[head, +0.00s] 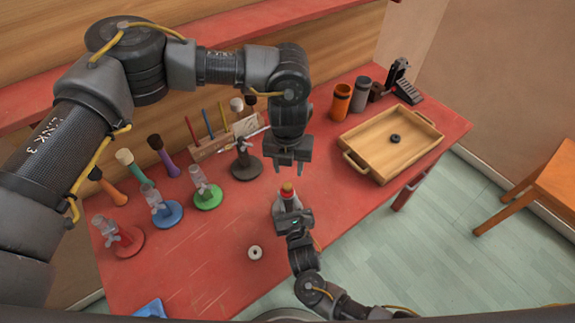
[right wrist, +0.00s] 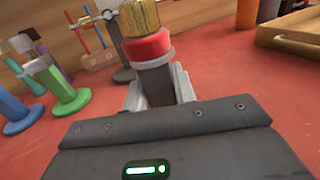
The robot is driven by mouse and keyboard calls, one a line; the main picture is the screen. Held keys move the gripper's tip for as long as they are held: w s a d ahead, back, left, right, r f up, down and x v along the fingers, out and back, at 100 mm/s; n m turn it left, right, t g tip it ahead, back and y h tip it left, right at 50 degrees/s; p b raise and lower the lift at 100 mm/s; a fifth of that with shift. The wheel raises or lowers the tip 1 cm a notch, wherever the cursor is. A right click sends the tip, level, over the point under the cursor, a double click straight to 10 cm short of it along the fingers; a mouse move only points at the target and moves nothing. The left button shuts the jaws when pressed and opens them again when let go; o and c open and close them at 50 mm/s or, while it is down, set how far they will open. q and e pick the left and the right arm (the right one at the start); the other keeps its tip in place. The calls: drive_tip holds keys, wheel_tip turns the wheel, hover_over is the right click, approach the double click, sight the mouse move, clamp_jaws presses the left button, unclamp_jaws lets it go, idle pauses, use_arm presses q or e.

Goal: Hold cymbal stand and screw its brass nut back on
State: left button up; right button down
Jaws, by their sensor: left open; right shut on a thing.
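The cymbal stand (right wrist: 157,86) shows in the right wrist view as a dark upright post with a red collar (right wrist: 147,46). The brass nut (right wrist: 140,17) sits on top of the red collar; its thread is hidden. In the head view the nut (head: 287,187) is a small brass cap. My right gripper (head: 288,208) is shut on the post below the collar and hides most of the stand. My left gripper (head: 289,171) points down, open and empty, just above the nut, apart from it.
Several stands with coloured bases, such as the green one (head: 208,198), are at the left. A wooden tray (head: 360,148) holds a dark ring (head: 394,138). A pale ring (head: 255,252) lies on the red table (head: 205,270). Cups (head: 341,99) stand behind.

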sight(287, 186)
use_arm(q)
drive_tip(key=n, duration=0.4)
drive_tip(key=shift+s+r, duration=0.1)
drive_tip(key=shift+s, duration=0.05)
drive_tip(key=n, duration=0.5)
drive_tip(key=shift+a, duration=0.15)
drive_tip(key=shift+f, duration=4)
drive_tip(key=shift+c, duration=0.3)
clamp_jaws()
drive_tip(key=shift+o, duration=1.1)
unclamp_jaws()
wheel_tip(287, 186, up, 12)
